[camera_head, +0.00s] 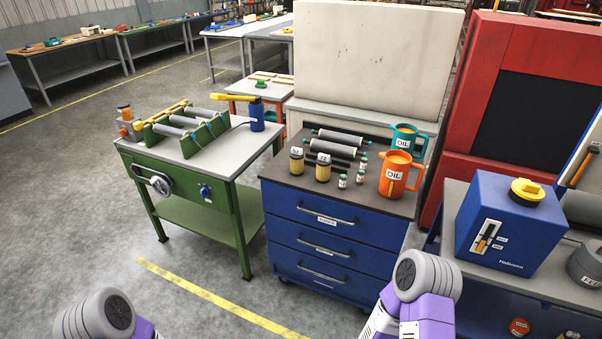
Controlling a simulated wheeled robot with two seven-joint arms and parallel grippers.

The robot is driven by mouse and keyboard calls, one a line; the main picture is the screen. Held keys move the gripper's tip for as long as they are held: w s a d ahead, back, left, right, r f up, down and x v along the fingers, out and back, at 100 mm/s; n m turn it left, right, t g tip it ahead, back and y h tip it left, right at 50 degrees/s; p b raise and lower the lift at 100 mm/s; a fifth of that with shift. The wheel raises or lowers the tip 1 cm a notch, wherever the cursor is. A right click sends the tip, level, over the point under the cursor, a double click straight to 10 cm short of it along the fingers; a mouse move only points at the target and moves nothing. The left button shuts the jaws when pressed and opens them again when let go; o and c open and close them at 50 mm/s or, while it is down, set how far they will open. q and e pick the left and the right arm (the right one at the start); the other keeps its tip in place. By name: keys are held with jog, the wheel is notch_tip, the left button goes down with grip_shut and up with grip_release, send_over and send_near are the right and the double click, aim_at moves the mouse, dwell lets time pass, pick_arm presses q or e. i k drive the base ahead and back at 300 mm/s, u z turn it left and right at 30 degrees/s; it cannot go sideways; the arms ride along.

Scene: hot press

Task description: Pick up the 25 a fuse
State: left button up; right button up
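Several small labelled cylinders stand upright on the dark top of a blue drawer cabinet (340,245). Two are larger, yellow and dark with white labels: a left one (297,161) and a right one (323,168). To their right stand smaller white and green ones, a front one (343,181), a middle one (360,177) and a back one (364,162). The label print is too small to tell which is the 25 A fuse. Only purple and grey parts of my arms show at the bottom edge. Neither gripper's fingers are in view.
Grey rollers (345,141) lie behind the cylinders. An orange oil jug (396,174) and a teal jug (406,136) stand to their right. A green roller bench (200,150) is at left, a blue box (500,222) at right. The floor at front left is clear.

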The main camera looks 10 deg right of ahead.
aim_at(341, 183)
jog(key=u, duration=0.3)
jog(key=i, duration=0.85)
jog(key=z, duration=0.15)
